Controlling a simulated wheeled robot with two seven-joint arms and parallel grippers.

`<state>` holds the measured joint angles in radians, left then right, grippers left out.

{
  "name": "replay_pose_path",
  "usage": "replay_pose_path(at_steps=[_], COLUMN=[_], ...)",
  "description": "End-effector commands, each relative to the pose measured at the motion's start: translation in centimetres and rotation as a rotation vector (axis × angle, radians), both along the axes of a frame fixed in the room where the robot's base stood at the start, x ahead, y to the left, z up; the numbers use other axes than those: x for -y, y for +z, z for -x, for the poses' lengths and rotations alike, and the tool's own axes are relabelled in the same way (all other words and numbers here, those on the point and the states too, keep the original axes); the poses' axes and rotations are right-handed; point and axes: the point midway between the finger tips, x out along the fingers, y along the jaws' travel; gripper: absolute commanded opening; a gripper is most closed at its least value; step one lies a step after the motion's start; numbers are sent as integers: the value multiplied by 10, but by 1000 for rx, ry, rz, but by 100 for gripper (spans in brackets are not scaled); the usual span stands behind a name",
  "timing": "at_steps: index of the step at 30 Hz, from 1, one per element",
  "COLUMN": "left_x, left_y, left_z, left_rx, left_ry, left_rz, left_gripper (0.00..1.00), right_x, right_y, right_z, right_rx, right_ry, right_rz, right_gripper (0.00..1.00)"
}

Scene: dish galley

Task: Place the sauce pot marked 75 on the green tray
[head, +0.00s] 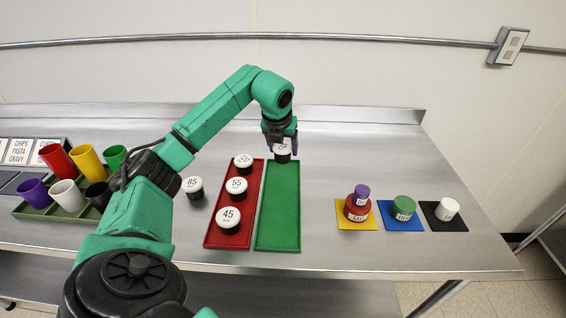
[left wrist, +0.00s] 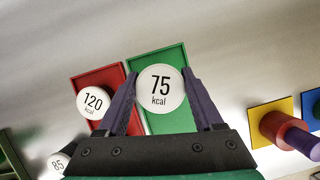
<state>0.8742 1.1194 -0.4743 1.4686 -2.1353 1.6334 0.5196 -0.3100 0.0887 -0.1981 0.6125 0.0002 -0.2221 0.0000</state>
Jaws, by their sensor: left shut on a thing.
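The sauce pot marked 75 (left wrist: 161,88) has a white lid reading "75 kcal" and sits between the fingers of my left gripper (left wrist: 165,100) in the left wrist view. In the head view the same pot (head: 282,152) shows a white top and dark body at the far end of the green tray (head: 278,215). My left gripper (head: 280,137) is shut on it from above. I cannot tell whether the pot touches the tray. The rest of the green tray is empty. My right gripper is out of view.
A red tray (head: 226,241) beside the green one holds pots, including 55 (head: 237,189) and 45 (head: 228,220). Pot 85 (head: 193,188) stands left of it. Cups in a green rack (head: 40,212) are at left; coloured mats, including a blue one (head: 388,222), are at right.

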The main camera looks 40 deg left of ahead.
Motion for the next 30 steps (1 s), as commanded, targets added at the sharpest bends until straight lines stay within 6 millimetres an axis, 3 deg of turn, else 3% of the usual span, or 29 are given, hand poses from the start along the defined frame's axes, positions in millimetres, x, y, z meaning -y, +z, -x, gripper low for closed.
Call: replay_pose_path(at_steps=[8, 16, 17, 19, 30], left_x=[0, 0, 0, 0, 0], left_y=[-46, -50, -51, -51, -46], left_z=[0, 0, 0, 0, 1], left_rx=[-1, 2, 1, 1, 3], left_ry=[0, 0, 0, 0, 0], left_rz=[0, 0, 0, 0, 0], left_gripper=[12, 12, 72, 98, 98], right_x=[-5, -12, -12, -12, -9], right_y=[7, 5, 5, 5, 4], right_z=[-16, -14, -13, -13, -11], right_rx=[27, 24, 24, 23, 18], right_ry=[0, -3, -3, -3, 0], right_rz=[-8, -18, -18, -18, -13], right_gripper=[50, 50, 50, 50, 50])
